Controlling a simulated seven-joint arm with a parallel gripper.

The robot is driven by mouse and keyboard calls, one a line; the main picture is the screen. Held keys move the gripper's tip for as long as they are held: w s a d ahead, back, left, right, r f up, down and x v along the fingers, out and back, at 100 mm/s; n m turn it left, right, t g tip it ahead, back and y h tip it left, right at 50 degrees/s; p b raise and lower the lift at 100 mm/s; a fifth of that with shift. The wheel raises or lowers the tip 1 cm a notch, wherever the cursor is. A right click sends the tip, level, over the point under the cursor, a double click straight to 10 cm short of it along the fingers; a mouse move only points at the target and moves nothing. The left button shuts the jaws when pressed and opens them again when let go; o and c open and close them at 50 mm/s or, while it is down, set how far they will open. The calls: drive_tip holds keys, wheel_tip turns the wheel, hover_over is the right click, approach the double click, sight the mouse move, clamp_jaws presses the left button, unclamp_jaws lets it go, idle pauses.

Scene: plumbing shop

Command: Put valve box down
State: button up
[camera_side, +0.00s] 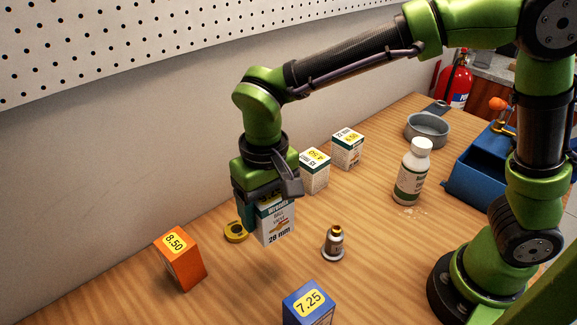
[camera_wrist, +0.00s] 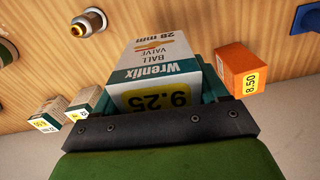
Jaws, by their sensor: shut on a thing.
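The valve box (camera_side: 275,222) is a white and green carton marked "Wrenfix BALL VALVE 28 mm". My gripper (camera_side: 268,205) is shut on it from above, with the box upright below the jaws. In the wrist view the box (camera_wrist: 155,62) sits between the jaws of my gripper (camera_wrist: 157,95), its top with a yellow 9.25 label facing the camera. The box's lower end is close to the wooden table (camera_side: 370,260); I cannot tell whether it touches.
Two white cartons (camera_side: 314,172) (camera_side: 347,149) stand behind, and a white bottle (camera_side: 411,175) is to the right.

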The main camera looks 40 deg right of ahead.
drive_tip(key=shift+w+d+r, duration=0.1)
drive_tip(key=shift+d+r, duration=0.05)
drive_tip(key=shift+r, duration=0.45)
drive_tip(key=shift+w+d+r, duration=0.1)
drive_tip(key=shift+d+r, duration=0.05)
drive_tip(key=shift+r, duration=0.4)
drive_tip(key=w+d+m, duration=0.3)
drive_tip(key=d+m, duration=0.2)
drive_tip(key=d, duration=0.8)
drive_tip(key=w+d+m, duration=0.3)
drive_tip(key=d+m, duration=0.2)
drive_tip(key=d, duration=0.9)
drive_tip(key=s+d+m, duration=0.4)
drive_tip(key=d, duration=0.5)
drive_tip(key=s+d+m, duration=0.3)
drive_tip(key=s+d, duration=0.1)
drive_tip(key=d, duration=0.5)
wheel_tip(320, 180, down, 10)
drive_tip(key=w, duration=0.1)
drive_tip(key=w+d, duration=0.2)
drive_tip(key=w, duration=0.2)
drive_tip(key=w+d+f, duration=0.1)
drive_tip(key=w+d, duration=0.2)
drive_tip(key=w, duration=0.1)
drive_tip(key=w+d, duration=0.3)
drive_tip(key=w, duration=0.1)
drive_tip(key=shift+w+d+f, duration=0.2)
drive_tip(key=shift+w, duration=0.1)
drive_tip(key=shift+f, duration=1.75)
drive_tip(key=shift+f, duration=0.1)
